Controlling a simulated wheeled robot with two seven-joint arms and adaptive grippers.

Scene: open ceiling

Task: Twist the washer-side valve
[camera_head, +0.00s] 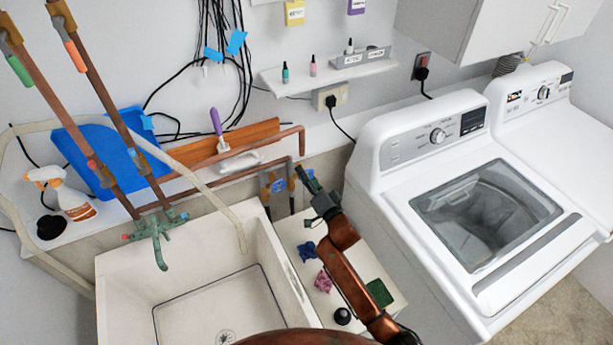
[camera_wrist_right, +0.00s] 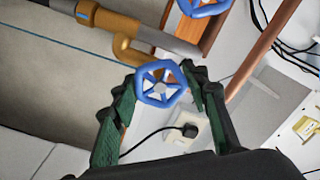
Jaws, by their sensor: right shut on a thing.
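The washer-side valve is a blue hexagonal handle (camera_wrist_right: 161,83) on a brass pipe, seen in the right wrist view. My right gripper (camera_wrist_right: 160,77) has its two green-padded fingers on either side of that handle and is shut on it. My left gripper is not in view.
The white washer (camera_head: 395,190) stands right of my arm. The sink (camera_head: 180,270) with a green faucet (camera_head: 158,236) is at the left. A small white surface (camera_head: 295,235) under my arm holds blue and pink items and a green sponge (camera_head: 379,293). Copper pipes (camera_head: 230,165) run along the wall.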

